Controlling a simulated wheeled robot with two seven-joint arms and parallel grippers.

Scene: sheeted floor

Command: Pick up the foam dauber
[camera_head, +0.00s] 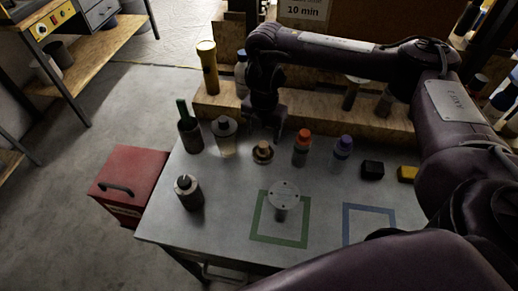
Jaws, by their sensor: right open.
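A small round brown piece with a dark knob (262,153) stands on the grey table, in the middle of the back row; it may be the foam dauber, but it is too small to be sure. My right gripper (266,132) points down just above and behind it. The gripper is dark and its fingers are hard to make out; it is open, and I see nothing held in it. Whether the fingers touch the piece cannot be told. My left gripper is out of view.
A round-topped metal piece (284,194) stands inside a green outline. The blue outline (368,208) is empty. A wooden ledge (215,103) runs behind.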

